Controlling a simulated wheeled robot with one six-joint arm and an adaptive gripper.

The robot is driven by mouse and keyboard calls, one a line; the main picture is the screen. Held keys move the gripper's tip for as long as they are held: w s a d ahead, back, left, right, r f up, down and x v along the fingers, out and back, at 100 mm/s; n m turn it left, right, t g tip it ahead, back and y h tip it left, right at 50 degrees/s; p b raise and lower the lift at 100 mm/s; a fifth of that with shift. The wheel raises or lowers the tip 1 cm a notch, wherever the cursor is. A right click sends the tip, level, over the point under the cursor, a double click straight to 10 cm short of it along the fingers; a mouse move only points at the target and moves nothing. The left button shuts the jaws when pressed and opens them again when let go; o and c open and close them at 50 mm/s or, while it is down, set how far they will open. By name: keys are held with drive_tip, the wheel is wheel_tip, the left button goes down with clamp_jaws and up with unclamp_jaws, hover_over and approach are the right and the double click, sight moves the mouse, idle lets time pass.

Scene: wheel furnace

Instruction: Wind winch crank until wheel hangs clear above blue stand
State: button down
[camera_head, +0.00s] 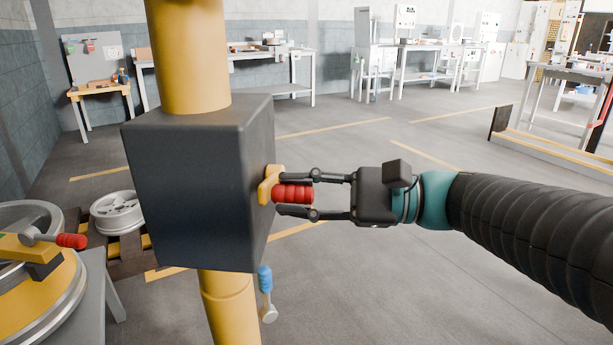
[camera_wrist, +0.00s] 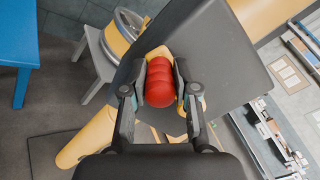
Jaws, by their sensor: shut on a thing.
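The winch is a dark grey box (camera_head: 195,185) on a thick yellow post (camera_head: 190,60). Its yellow crank arm (camera_head: 268,186) is on the box's right side and carries a ribbed red grip (camera_head: 300,194). My gripper (camera_head: 284,194) is shut on the red grip, one finger above and one below. In the wrist view the fingers flank the red grip (camera_wrist: 160,85). A silver spoked wheel (camera_head: 118,213) is at left, low over a dark pallet; contact beneath it is unclear. A blue stand (camera_wrist: 20,40) shows only partly in the wrist view.
A grey table (camera_head: 93,295) at lower left bears a yellow and silver round fixture with a red-handled lever (camera_head: 70,240). A blue-handled lever (camera_head: 265,280) hangs under the winch box. Workbenches (camera_head: 240,60) line the back. The floor right of the post is clear.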

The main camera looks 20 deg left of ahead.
drive_tip(key=shift+r, duration=0.15)
drive_tip(key=w+r+p, duration=0.2)
drive_tip(key=r+p, duration=0.1)
drive_tip(key=w+r+p, duration=0.1)
drive_tip(key=shift+a+r, duration=0.25)
drive_tip(key=shift+a, duration=0.1)
drive_tip(key=shift+w+a+r, duration=0.2)
drive_tip(key=shift+w+r, duration=0.15)
drive_tip(key=shift+w, duration=0.5)
drive_tip(key=shift+w+a+r, duration=0.25)
drive_tip(key=shift+w+r, duration=0.1)
drive_tip(key=shift+w, duration=0.5)
drive_tip(key=shift+w+a+r, duration=0.2)
drive_tip(key=shift+w+r, duration=0.15)
drive_tip(key=shift+w, duration=0.5)
drive_tip(key=shift+w+a+f, duration=0.2)
drive_tip(key=shift+w, duration=0.7)
drive_tip(key=shift+w+a+f, duration=0.25)
drive_tip(key=shift+w, duration=0.65)
drive_tip(key=shift+w+a+f, duration=0.2)
drive_tip(key=shift+w, duration=0.7)
